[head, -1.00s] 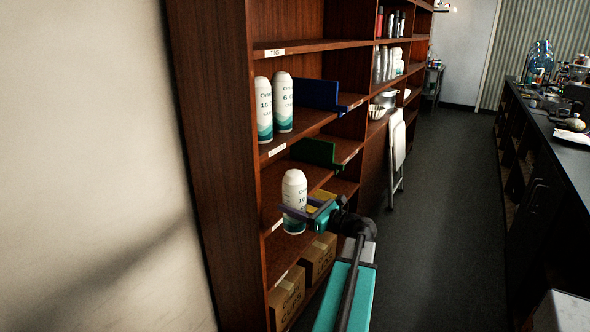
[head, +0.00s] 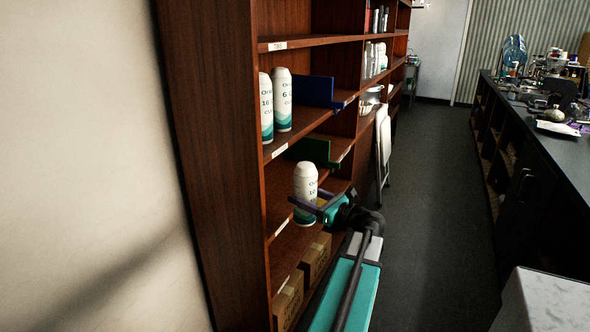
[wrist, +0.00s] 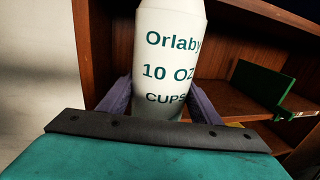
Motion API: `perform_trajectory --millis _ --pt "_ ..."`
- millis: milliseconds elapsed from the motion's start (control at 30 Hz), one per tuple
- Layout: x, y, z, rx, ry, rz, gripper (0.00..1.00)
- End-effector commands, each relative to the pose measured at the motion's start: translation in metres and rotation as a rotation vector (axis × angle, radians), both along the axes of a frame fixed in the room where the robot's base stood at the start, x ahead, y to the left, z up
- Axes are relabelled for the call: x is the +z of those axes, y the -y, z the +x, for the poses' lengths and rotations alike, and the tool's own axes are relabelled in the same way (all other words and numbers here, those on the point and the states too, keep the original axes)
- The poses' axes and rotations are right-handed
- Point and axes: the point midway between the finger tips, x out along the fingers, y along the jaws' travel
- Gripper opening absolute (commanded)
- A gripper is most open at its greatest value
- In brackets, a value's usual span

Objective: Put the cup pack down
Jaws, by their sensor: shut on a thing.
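The cup pack (head: 305,184) is a white, upright cylinder with a teal lower part. In the wrist view its label reads "Orlaby 10 OZ CUPS" (wrist: 168,70). My gripper (head: 304,204) is shut on the pack, with purple fingers (wrist: 118,100) on both sides of its lower part. The pack is at the front of the brown shelf unit (head: 212,150), near a lower shelf level. I cannot tell whether its base touches a shelf. Its bottom is hidden in the wrist view.
Two similar packs (head: 282,100) stand on a higher shelf beside a blue divider (head: 316,91). A green divider (head: 314,151) is on the shelf below. Cardboard boxes (head: 289,300) sit at the bottom. A folded white stool (head: 384,150) leans farther along. The aisle floor (head: 430,200) is clear.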

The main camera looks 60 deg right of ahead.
Motion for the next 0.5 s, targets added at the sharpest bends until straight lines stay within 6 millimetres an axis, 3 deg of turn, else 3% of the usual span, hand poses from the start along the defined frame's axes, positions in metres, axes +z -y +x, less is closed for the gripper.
perform_trajectory --millis 267,500 --pt "0.001 0.003 0.006 -0.001 0.002 0.000 0.25" --pt "0.002 0.012 0.040 0.000 0.002 0.001 0.25"
